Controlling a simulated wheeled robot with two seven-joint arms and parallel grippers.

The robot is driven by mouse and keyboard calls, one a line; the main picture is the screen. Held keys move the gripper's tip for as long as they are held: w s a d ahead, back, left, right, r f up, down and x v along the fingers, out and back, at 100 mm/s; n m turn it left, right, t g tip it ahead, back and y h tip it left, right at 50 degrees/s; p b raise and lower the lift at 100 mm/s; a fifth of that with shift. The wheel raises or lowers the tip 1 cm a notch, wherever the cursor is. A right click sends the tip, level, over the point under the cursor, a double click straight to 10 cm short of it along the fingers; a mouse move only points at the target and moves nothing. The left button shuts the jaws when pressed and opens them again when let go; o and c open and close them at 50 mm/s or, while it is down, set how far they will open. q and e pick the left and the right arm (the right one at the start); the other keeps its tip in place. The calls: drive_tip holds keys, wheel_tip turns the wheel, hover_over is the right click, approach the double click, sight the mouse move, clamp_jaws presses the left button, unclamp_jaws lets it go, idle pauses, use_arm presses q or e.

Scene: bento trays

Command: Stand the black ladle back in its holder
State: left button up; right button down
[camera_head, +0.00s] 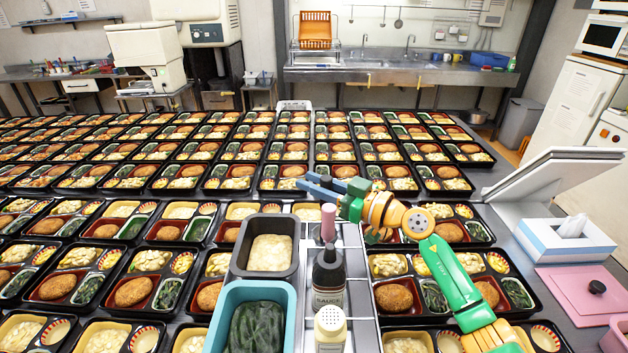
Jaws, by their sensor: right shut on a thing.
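My right gripper (335,190) reaches in from the right on a green and orange arm, above the near trays. It is shut on a dark, slim thing that lies along its fingers and points left. This looks like the black ladle, but it is hard to tell from the dark fingers, and I make out no ladle bowl. A metal rack (362,300) stands below the gripper, beside the bottles. I cannot tell whether it is the ladle's holder. My left gripper is not in view.
A dark bottle (328,280), a shaker (330,325), a grey tub (237,262) and a blue tub (212,310) stand close together below the gripper. Filled bento trays (97,262) cover most of the table. A tissue box (565,245) and a pink board (580,295) are at the right.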

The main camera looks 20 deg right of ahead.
idle(0.3)
drive_tip(key=c, duration=0.6)
unclamp_jaws()
drive_tip(key=b+v, duration=0.1)
drive_tip(key=v, duration=0.6)
drive_tip(key=shift+s, duration=0.1)
